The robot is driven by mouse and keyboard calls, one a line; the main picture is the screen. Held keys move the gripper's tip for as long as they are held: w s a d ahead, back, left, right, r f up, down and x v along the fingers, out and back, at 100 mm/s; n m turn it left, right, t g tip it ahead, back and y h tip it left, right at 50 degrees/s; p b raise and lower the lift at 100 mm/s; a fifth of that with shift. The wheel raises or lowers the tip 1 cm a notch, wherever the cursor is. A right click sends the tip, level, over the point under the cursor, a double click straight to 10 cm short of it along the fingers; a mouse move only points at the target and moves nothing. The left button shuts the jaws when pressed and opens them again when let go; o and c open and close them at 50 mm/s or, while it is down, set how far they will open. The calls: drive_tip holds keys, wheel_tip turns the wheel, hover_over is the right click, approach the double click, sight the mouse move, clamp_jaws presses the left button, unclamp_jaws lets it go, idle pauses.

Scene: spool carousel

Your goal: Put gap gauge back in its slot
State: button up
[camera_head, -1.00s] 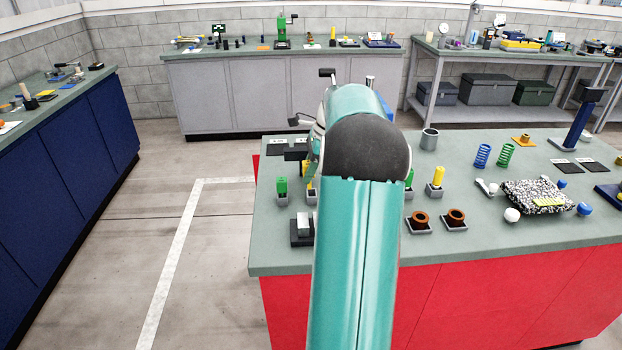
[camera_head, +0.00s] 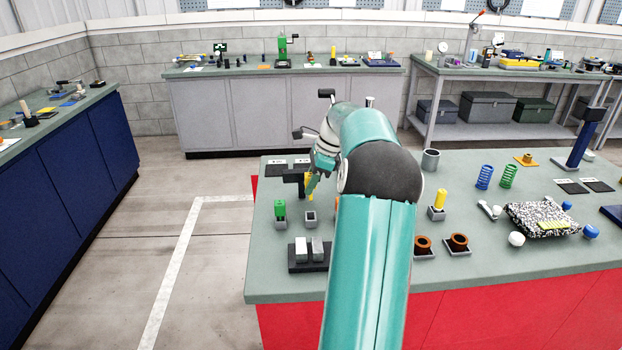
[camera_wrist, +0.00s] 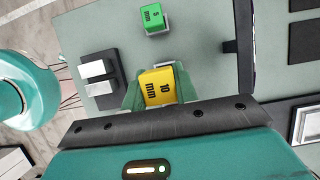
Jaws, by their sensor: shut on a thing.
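A yellow gap gauge marked 10 mm (camera_wrist: 161,84) is held between the fingers of my gripper (camera_wrist: 157,92). In the head view the yellow gauge (camera_head: 310,187) hangs at my gripper (camera_head: 313,181), above and behind a small empty grey slot holder (camera_head: 310,218). The gauge appears apart from that holder. A green gauge (camera_head: 280,208) marked 5 mm stands in its own holder to the left; it also shows in the wrist view (camera_wrist: 153,18). My arm hides part of the bench in the head view.
A black stand with two metal blocks (camera_head: 309,250) sits in front of the empty holder. A yellow-topped piece in a holder (camera_head: 439,200) and two brown rings (camera_head: 458,242) stand right of my arm. Dark flat pads (camera_head: 277,168) lie behind.

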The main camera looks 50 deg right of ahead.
drive_tip(key=shift+f, duration=2.4)
drive_tip(key=shift+f, duration=2)
drive_tip(key=o, duration=0.9)
drive_tip(key=shift+o, duration=0.2)
drive_tip(key=v, duration=1.3)
drive_tip(key=shift+r, duration=0.35)
drive_tip(key=shift+d, duration=0.1)
